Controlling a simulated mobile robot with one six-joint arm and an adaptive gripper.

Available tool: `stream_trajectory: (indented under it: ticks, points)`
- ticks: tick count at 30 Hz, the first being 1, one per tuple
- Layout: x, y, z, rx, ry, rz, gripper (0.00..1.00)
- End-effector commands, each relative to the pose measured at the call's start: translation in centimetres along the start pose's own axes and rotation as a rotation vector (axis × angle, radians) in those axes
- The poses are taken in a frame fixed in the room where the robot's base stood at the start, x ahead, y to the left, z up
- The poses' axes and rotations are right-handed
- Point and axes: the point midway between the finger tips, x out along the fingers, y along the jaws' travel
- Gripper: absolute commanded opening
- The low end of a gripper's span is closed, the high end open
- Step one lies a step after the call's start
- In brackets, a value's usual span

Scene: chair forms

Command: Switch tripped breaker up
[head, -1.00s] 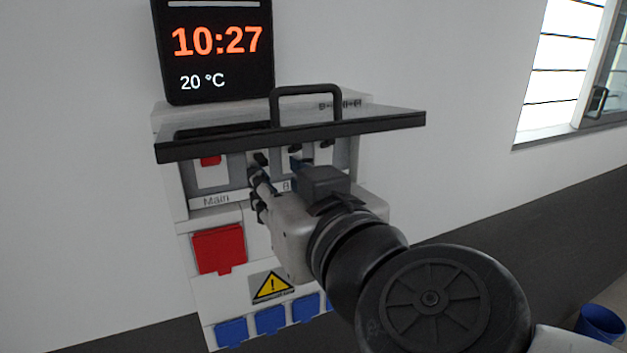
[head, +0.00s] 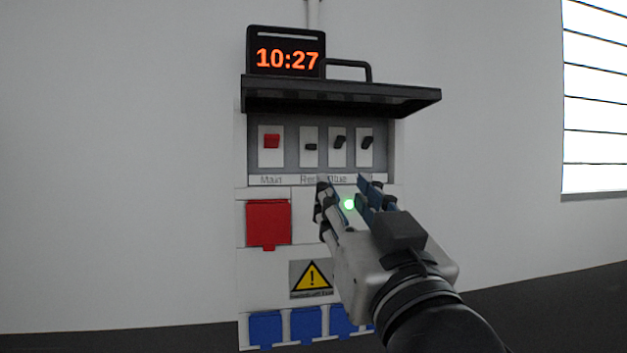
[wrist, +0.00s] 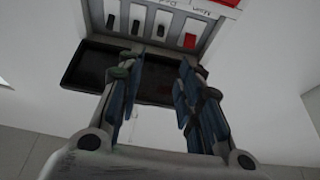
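The breaker box (head: 222,0) is not at that spot; its panel (head: 287,160) sits on the wall with the lid (head: 340,98) raised. A red main switch (head: 272,141) is at its left. To the right are three black breaker switches. The leftmost black switch (head: 310,147) sits lower and looks flatter than the middle (head: 339,142) and right (head: 366,142) ones, whose levers point up. The switches also show in the wrist view, flipped, with the red one (wrist: 190,41) at the right. My gripper (head: 344,183) is open and empty, below and in front of the black switches, apparently apart from them.
A red socket cover (head: 268,222), a yellow warning sign (head: 312,276) and blue socket covers (head: 265,328) are lower on the box. A clock (head: 287,57) stands above the lid. The lid overhangs the switches. A window (head: 595,100) is at the right.

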Motion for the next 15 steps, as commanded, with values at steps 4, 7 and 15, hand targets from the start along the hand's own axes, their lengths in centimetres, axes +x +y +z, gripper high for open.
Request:
stream_trajectory:
  ticks: [4,7,15]
  points:
    - [1.1,0.0,-0.1,0.001,0.003,-0.001,0.33]
    - [2.7,0.0,-0.1,0.001,0.001,-0.001,0.33]
    - [8.6,0.0,-0.1,0.0,0.0,-0.001,0.33]
